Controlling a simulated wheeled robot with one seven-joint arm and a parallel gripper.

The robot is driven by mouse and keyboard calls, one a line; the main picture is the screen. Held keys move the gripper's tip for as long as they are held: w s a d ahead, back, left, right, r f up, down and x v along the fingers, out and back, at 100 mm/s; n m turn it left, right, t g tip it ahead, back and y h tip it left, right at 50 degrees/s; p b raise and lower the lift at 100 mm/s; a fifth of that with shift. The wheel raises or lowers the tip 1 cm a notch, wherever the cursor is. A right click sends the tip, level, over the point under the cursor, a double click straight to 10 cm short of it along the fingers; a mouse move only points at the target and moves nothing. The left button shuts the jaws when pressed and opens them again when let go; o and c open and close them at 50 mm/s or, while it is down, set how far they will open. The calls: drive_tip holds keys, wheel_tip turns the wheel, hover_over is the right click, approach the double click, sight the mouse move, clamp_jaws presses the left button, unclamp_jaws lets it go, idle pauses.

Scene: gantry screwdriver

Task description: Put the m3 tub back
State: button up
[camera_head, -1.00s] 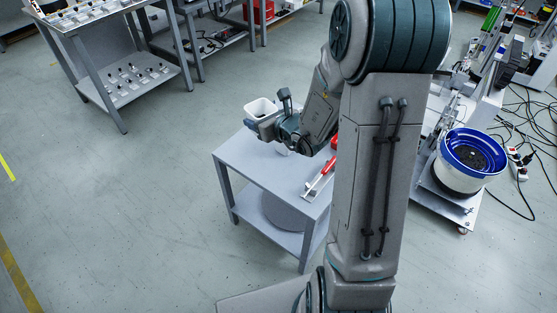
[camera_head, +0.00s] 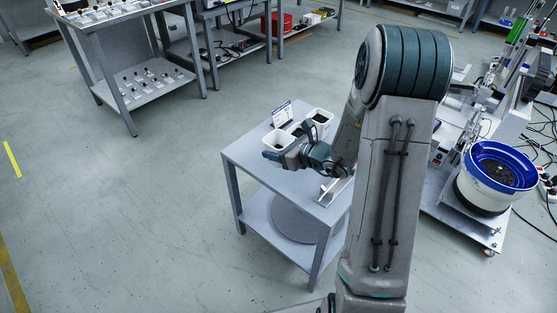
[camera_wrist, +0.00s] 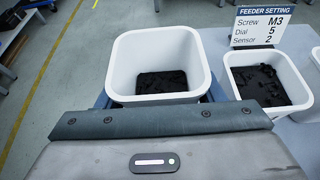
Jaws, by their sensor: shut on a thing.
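A white square tub (camera_head: 278,142) with black screws in the bottom is in my gripper (camera_head: 299,148), at the far left part of the grey table (camera_head: 250,158). In the wrist view the held tub (camera_wrist: 160,65) is upright, just beyond the gripper body (camera_wrist: 160,130); the jaws are mostly hidden. I cannot tell whether its base touches the table. A feeder-setting sign (camera_wrist: 264,24) reads Screw M3, Dial 5, Sensor 2. The sign (camera_head: 282,115) stands behind the tubs in the head view.
A second white tub (camera_head: 320,117) with black screws stands right of the held one, close beside it. A third tub (camera_wrist: 316,57) is cut off at the wrist view's right edge. A blue-rimmed bowl feeder (camera_head: 500,168) stands at right. Open floor lies left of the table.

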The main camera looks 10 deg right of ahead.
drive_tip(key=shift+f+b, duration=0.55)
drive_tip(key=shift+f, duration=1.05)
drive_tip(key=shift+f, duration=0.2)
drive_tip(key=o, duration=1.1)
drive_tip(key=shift+r, duration=0.1)
